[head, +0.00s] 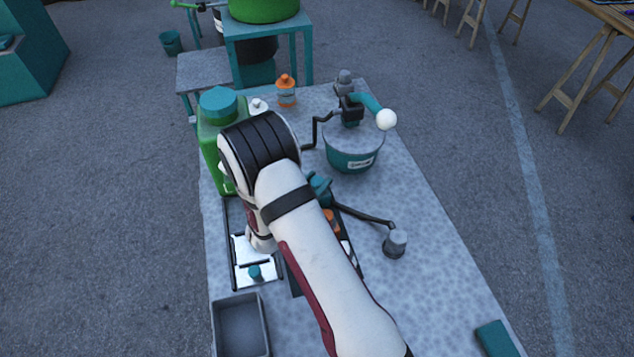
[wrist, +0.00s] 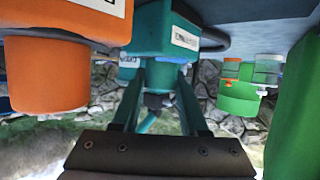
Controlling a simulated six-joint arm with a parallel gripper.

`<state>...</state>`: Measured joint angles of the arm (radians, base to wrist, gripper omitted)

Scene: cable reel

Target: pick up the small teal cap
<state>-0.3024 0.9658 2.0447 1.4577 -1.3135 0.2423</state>
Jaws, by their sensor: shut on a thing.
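My gripper (wrist: 157,92) is shut on a teal piece (wrist: 165,30) with a white label, in the wrist view. The narrower lower part of this piece sits between the two teal fingers. I cannot tell whether the piece is free of what is around it. In the head view my own arm hides the fingertips. A small teal cap-like cylinder (head: 254,271) stands on a white plate in the dark tray, left of my forearm. A teal part (head: 319,186) also shows just right of my arm. I cannot tell which of these is the piece in my gripper.
A green jug (head: 209,145) with a wide teal lid stands close left of my wrist. A teal bucket (head: 350,157) with a crank stands behind right. A labelled orange piece (wrist: 45,75) hangs close left in the wrist view. A grey bin (head: 241,325) stands in front.

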